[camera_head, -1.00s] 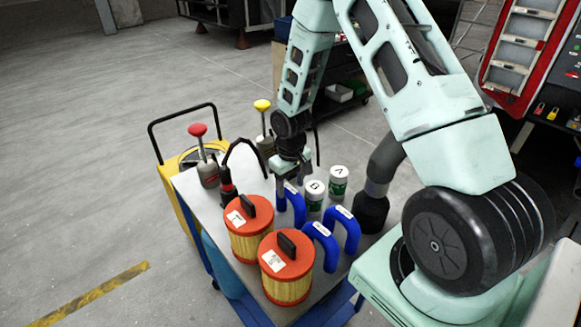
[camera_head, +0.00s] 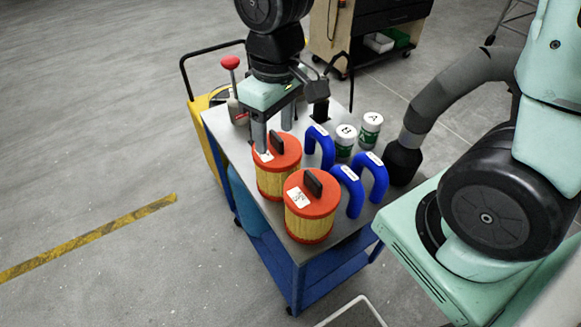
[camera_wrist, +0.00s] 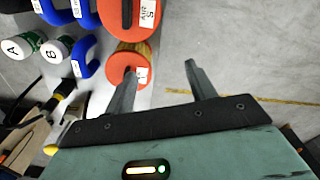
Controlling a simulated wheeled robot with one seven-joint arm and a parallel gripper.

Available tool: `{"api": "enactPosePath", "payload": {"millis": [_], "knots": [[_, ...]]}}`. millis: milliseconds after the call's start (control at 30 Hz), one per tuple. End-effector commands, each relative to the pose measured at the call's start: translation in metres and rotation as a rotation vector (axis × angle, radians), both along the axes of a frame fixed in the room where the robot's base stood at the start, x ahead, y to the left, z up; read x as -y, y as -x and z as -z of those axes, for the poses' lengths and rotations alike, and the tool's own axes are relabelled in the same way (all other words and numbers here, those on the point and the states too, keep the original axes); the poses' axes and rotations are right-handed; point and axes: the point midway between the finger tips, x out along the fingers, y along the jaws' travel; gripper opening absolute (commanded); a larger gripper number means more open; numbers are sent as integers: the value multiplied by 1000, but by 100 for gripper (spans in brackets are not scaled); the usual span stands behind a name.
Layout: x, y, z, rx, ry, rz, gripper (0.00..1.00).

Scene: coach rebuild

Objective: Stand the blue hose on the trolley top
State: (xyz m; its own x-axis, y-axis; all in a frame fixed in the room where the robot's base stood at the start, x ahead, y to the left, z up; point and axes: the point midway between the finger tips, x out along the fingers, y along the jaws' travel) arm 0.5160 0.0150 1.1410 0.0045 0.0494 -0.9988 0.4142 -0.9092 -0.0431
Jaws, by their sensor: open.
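Several blue U-shaped hoses with white labels stand, arch up, on the grey trolley top (camera_head: 226,134). One blue hose (camera_head: 319,147) stands behind the others, beside the rear filter. Two more, a middle hose (camera_head: 349,190) and a right hose (camera_head: 376,176), stand close together right of the front filter. The rear hose also shows in the wrist view (camera_wrist: 88,58). My gripper (camera_head: 274,140) is open and empty, pointing down by the rear orange filter, left of the rear hose. In the wrist view its fingers (camera_wrist: 162,69) are apart, the left one overlapping the filter's view.
A rear orange-topped filter (camera_head: 278,150) and a front one (camera_head: 311,206) fill the trolley's near side. White-green canisters B (camera_head: 345,142) and A (camera_head: 370,130) stand behind the hoses. A red-knobbed tool (camera_head: 231,64) stands far left. Open floor lies left.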

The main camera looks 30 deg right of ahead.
Motion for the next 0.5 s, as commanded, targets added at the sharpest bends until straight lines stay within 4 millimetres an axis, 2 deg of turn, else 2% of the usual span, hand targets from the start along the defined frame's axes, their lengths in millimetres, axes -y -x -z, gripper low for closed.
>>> {"api": "enactPosePath", "payload": {"millis": [33, 100, 200, 333, 500], "knots": [[-19, 30, -9, 7, -1, -68, 56], [-35, 65, -17, 8, -3, -137, 56], [-45, 102, -22, 8, -4, -206, 56], [-49, 125, -25, 8, -4, -247, 56], [-49, 128, -25, 6, -4, -251, 56]]}}
